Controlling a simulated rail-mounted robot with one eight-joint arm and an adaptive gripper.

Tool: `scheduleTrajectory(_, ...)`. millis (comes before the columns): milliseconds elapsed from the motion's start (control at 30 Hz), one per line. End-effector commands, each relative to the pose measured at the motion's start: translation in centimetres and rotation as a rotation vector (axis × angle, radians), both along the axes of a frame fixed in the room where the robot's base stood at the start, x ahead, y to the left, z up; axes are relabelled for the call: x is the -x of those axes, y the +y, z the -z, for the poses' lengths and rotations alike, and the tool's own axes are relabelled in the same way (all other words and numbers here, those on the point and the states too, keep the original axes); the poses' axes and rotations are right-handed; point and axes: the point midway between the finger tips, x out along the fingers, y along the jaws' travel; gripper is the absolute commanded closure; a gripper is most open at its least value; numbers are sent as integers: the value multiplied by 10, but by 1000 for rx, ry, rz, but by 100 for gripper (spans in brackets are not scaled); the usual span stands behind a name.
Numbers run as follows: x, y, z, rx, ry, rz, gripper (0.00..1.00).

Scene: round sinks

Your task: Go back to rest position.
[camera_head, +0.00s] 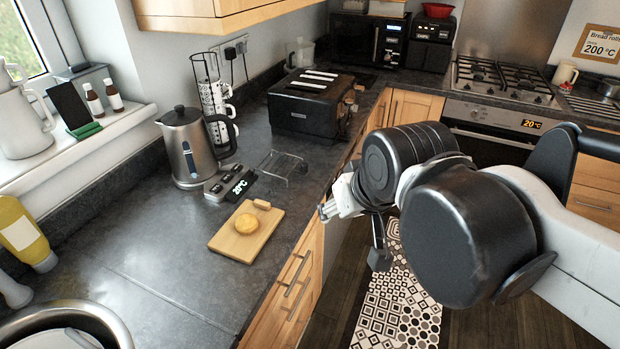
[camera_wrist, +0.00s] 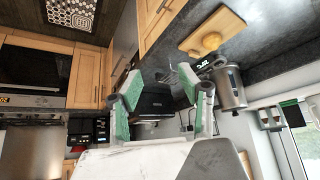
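My gripper (camera_wrist: 160,84) is open in the wrist view. Its two fingers with green pads stand apart, and I see nothing held between them. In the head view my gripper (camera_head: 338,203) is partly hidden by my arm. It is over the floor near the counter's front edge, to the right of the cutting board (camera_head: 222,243). A round yellow bread roll or bun (camera_head: 246,223) lies on that board. The wrist view shows the room upside down, with the board (camera_wrist: 226,22) at upper right.
On the counter stand a kettle (camera_head: 188,150), a black toaster (camera_head: 306,112), a wire rack (camera_head: 283,165) and a mug stand with mugs (camera_head: 215,100). A sink (camera_head: 108,318) is at the lower left. A gas hob (camera_head: 500,78) is at the back. The patterned rug (camera_head: 395,310) lies on clear floor.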

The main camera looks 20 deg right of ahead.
Motion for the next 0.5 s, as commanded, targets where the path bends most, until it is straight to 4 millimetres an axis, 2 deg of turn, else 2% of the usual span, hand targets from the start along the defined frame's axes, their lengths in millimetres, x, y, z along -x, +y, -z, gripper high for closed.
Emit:
scheduleTrajectory(167, 17, 1, 14, 19, -28, -30, 62)
scheduleTrajectory(500, 18, 1, 15, 22, -33, -35, 62)
